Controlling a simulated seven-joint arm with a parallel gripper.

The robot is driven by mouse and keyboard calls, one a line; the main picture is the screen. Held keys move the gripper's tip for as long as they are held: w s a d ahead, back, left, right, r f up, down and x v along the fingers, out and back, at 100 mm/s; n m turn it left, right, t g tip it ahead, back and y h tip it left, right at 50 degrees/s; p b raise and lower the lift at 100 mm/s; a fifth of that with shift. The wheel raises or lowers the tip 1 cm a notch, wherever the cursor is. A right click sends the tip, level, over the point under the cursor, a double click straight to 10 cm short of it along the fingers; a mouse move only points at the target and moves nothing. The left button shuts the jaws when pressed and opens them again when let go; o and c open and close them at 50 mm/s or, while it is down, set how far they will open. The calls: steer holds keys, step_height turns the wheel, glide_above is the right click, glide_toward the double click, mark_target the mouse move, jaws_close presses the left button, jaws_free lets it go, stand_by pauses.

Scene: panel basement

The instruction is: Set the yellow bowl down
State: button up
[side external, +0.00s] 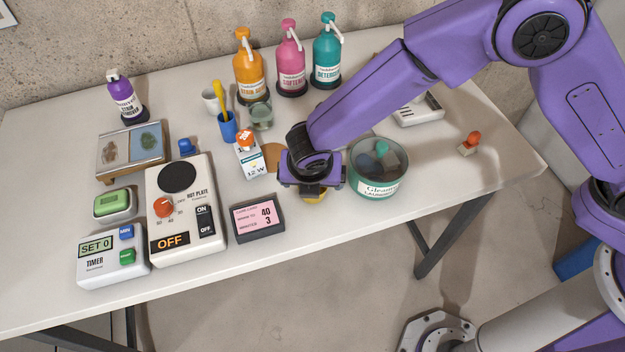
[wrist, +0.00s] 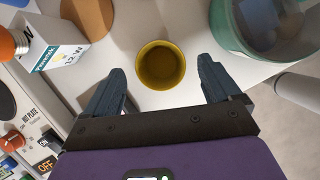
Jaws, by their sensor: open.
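The yellow bowl (wrist: 160,66) stands upright and looks empty in the wrist view. It rests on the white table, just ahead of and between the fingertips of my gripper (wrist: 158,78). The fingers are spread wide, with a gap on each side of the bowl, and neither seems to touch it. In the side external view my gripper (side external: 314,189) hangs low over the table's front part and hides most of the bowl (side external: 316,196).
A teal-banded glass tub (side external: 377,184) stands close on the right. The table's front edge is near.

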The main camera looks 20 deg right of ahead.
steer(key=v, duration=0.9)
steer(key=s+d+r+m+g, duration=0.1)
steer(key=s+d+m, duration=0.5)
steer(key=d, duration=0.6)
steer(key=s+d+r+m+g+y, duration=0.1)
steer(key=s+d+r+m, duration=0.3)
steer(key=d, duration=0.8)
steer(key=s+d+r+m+g+y, duration=0.1)
steer(key=s+d+r+m+g, duration=0.1)
steer(key=s+d+m, duration=0.6)
steer(key=d+m, duration=0.1)
steer(key=d, duration=0.3)
steer(key=shift+s+d+r, duration=0.3)
steer(key=shift+s, duration=0.1)
